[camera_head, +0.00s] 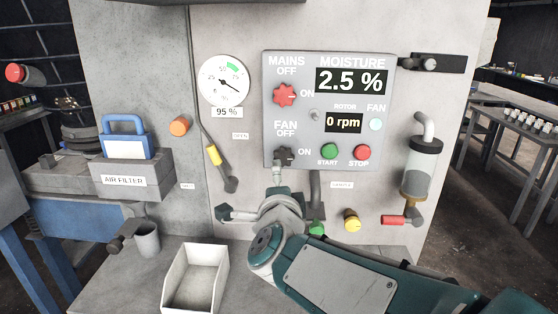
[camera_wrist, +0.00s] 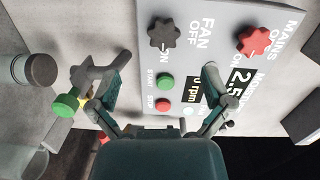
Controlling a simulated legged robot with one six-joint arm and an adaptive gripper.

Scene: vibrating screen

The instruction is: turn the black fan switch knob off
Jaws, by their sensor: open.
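The black fan switch knob (camera_head: 285,156) is a lobed knob at the lower left of the grey control panel (camera_head: 335,60), with OFF printed above it and ON to its right. It also shows at the top of the wrist view (camera_wrist: 163,33), where its pale mark appears to point toward ON. My gripper (camera_wrist: 164,75) is open, with its two fingers spread and nothing between them. The knob lies ahead of the fingers, apart from them in the wrist view. In the head view my gripper (camera_head: 277,172) is just below the knob and overlaps its lower edge; contact cannot be told.
The red mains knob (camera_head: 285,95) is above the fan knob. Green start (camera_head: 330,151) and red stop (camera_head: 362,152) buttons sit to its right. A green-tipped handle (camera_wrist: 66,103) is near my left finger in the wrist view. An empty tray (camera_head: 195,280) stands below.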

